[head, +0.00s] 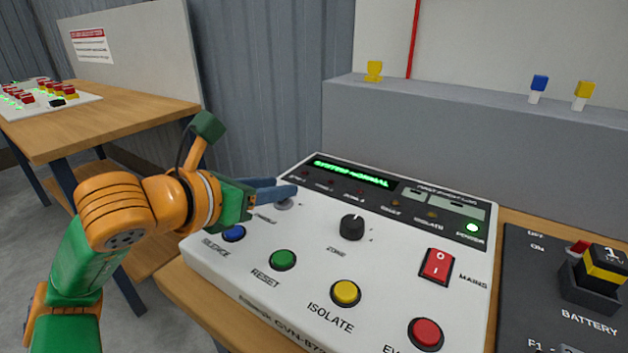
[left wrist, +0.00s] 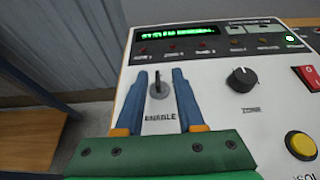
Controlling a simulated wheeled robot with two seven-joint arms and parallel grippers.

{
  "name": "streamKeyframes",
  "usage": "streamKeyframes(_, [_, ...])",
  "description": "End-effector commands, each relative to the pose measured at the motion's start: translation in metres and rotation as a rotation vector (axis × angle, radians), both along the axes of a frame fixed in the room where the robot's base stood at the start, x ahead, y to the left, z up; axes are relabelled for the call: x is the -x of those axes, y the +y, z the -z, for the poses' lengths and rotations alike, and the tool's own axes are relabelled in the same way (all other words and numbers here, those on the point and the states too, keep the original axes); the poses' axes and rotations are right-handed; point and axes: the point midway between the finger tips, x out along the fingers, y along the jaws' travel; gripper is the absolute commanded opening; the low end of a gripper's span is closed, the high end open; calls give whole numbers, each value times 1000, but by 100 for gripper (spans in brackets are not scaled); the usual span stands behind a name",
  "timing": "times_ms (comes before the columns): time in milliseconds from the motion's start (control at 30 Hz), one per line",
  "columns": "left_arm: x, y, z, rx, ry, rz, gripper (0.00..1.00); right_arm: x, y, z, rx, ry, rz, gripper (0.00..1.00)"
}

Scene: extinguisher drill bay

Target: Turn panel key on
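The panel key (left wrist: 158,88) is a grey key switch above the ENABLE label on the white control panel (head: 215,262). In the left wrist view it stands between the two blue fingers of my left gripper (left wrist: 160,86), with a gap on each side. In the head view the left gripper (head: 290,190) reaches in from the left over the panel's upper left, and its fingers partly cover the key switch (head: 284,204). The green display (head: 350,173) reads SYSTEM NORMAL. My right gripper is in neither view.
The panel has a black ZONE knob (head: 352,227), a red MAINS rocker (head: 437,266), and blue (head: 234,233), green (head: 283,259), yellow (head: 345,292) and red (head: 426,333) buttons. A dark battery box (head: 590,290) stands at right. A grey ledge (head: 450,130) rises behind.

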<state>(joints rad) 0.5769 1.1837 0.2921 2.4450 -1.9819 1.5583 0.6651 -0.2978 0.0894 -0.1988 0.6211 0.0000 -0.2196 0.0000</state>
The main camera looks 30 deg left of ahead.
Motion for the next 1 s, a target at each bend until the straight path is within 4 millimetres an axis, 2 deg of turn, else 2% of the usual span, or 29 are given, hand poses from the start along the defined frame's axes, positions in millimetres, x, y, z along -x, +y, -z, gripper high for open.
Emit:
streamKeyframes(33, [-10,-1,0,5,5,3,38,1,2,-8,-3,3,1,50])
streamKeyframes(200, [-36,-3,12,5,3,2,38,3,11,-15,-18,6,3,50])
streamKeyframes(500, [-43,-4,18,1,2,3,38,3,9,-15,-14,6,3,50])
streamKeyframes(533, [-43,-4,18,2,2,2,32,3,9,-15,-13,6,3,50])
streamKeyframes(633, [-43,-4,18,2,2,2,5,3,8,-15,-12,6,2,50])
streamKeyframes(667, [-43,-4,18,2,2,2,0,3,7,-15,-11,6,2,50])
streamKeyframes(1000, [-43,-3,18,2,1,12,0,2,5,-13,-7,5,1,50])
